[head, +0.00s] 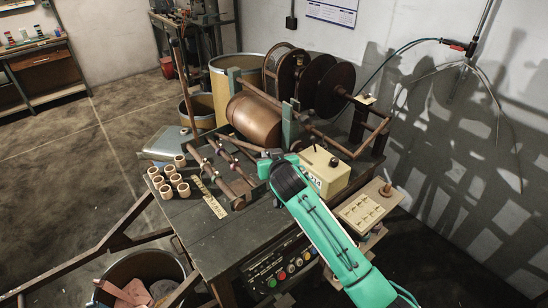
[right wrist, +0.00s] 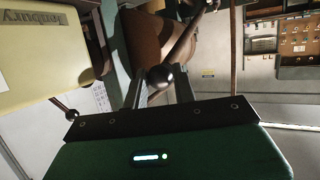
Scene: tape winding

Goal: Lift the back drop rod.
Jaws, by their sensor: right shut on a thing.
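My right gripper (head: 269,163) comes in from the lower right over the winding machine, beside the cream box. In the right wrist view its two fingers (right wrist: 161,91) are shut around the dark ball knob (right wrist: 160,77) at the end of a rod (right wrist: 186,38). This looks like the back drop rod; it slants up and right in that view, past the brown drum (right wrist: 146,36). In the head view the gripper hides the held end. Thin dark rods (head: 238,147) lie just left of the gripper, in front of the brown drum (head: 254,121). My left gripper is not in view.
The cream box (head: 322,172) stands close right of the gripper and also shows in the right wrist view (right wrist: 40,52). Several small cardboard cores (head: 171,187) stand at the table's left. Large dark discs (head: 332,90) stand behind. The front tabletop (head: 215,238) is clear.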

